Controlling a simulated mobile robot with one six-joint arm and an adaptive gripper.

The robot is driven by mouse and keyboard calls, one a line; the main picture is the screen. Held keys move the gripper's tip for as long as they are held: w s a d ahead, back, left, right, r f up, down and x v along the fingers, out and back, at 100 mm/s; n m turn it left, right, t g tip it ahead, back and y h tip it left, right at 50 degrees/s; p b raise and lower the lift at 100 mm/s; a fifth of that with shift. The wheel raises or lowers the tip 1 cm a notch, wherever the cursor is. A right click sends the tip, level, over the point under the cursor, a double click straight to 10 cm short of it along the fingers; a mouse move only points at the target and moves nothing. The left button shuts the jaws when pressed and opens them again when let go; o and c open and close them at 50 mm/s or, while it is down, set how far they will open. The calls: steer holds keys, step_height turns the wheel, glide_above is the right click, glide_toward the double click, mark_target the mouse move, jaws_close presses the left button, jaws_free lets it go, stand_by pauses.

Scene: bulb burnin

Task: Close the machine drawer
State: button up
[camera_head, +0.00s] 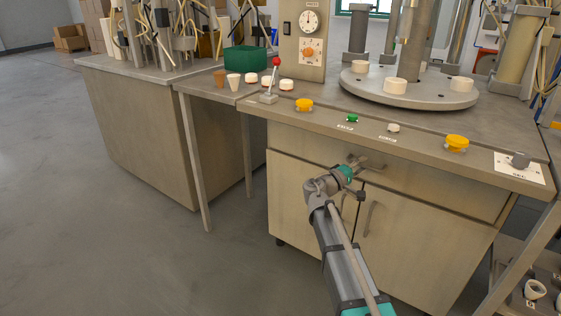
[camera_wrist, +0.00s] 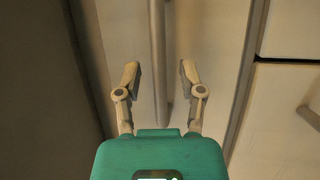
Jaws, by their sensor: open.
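The machine drawer (camera_head: 440,185) is a wide beige front just under the bench top, above two cabinet doors. Its grey bar handle (camera_head: 372,165) is near the middle of the front. My gripper (camera_head: 357,165) is at the handle, in front of the drawer. In the wrist view, my gripper (camera_wrist: 160,73) is open, with one finger on each side of the handle bar (camera_wrist: 157,50). Gaps show between the bar and both fingers. The drawer front (camera_wrist: 112,35) lies behind them. I cannot tell how far the drawer stands out.
Below the drawer are cabinet doors (camera_head: 310,200) with upright handles. The bench top (camera_head: 325,122) above carries a red-knobbed lever (camera_head: 271,80), yellow buttons (camera_head: 305,104), a green button (camera_head: 352,118) and a round turntable (camera_head: 430,97). Open floor (camera_head: 130,240) lies to the left.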

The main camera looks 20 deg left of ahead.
steer(key=s+d+b+v, duration=0.1)
steer(key=b+v, duration=0.1)
steer(key=v, duration=1.4)
steer(key=w+a+r+n+y+p, duration=0.1)
steer(key=w+a+n+y+p, duration=0.1)
steer(key=a+n, duration=0.7)
steer(key=w+a+r+n+t+y+p, duration=0.1)
steer(key=w+a+r+n+y+p, duration=0.1)
steer(key=a+n, duration=0.8)
steer(key=shift+w+a+y+p, duration=0.4)
steer(key=shift+w+a+y, duration=0.3)
steer(key=shift+y, duration=0.5)
steer(key=shift+d, duration=0.1)
